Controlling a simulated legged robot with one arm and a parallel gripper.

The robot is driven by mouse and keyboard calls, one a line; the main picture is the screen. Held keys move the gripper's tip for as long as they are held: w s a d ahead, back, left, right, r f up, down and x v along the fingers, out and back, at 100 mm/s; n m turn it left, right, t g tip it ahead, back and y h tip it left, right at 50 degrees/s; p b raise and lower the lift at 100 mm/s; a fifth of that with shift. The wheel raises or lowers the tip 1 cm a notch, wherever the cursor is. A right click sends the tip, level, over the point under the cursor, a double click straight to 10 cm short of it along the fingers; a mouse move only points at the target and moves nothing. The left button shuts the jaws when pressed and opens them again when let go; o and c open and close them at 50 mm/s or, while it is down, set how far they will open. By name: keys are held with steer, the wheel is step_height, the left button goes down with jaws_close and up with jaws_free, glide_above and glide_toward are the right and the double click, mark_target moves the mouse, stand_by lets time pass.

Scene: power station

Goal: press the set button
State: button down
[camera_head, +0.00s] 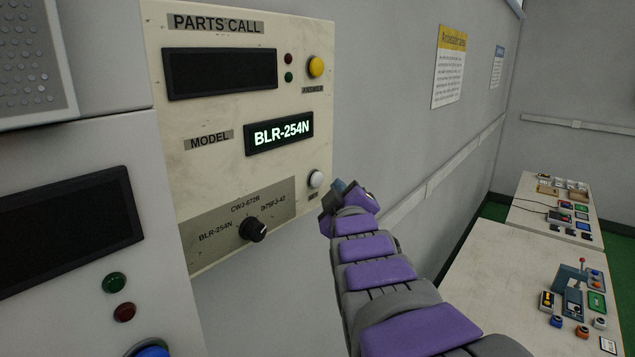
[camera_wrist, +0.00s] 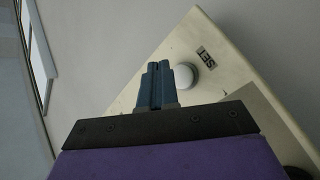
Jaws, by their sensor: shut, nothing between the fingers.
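The white round set button (camera_head: 316,179) sits on the lower right of the cream parts-call panel (camera_head: 300,45), with its small label just below it, partly hidden by my gripper. In the wrist view the white button (camera_wrist: 183,76) shows beside the label reading SET (camera_wrist: 207,57). My gripper (camera_head: 340,188) is shut and empty, just right of the button in the head view. In the wrist view my blue fingertips (camera_wrist: 157,68) are together, just left of the button. I cannot tell whether they touch it.
A black selector knob (camera_head: 253,229) points toward BLR-254N, and the model display (camera_head: 279,133) reads BLR-254N. A yellow button (camera_head: 316,66) is above. A grey panel (camera_head: 80,150) stands at left. Tables (camera_head: 500,262) with several devices stand at right.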

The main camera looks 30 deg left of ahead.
steer(key=shift+a, duration=0.7)
steer(key=shift+a+b, duration=0.2)
steer(key=shift+b, duration=0.1)
stand_by(1.4)
steer(key=shift+a, duration=0.15)
steer(key=shift+a+r, duration=0.1)
steer(key=shift+a, duration=0.35)
stand_by(0.9)
steer(key=shift+d+b, duration=0.15)
steer(key=shift+b, duration=0.2)
steer(key=shift+d, duration=0.65)
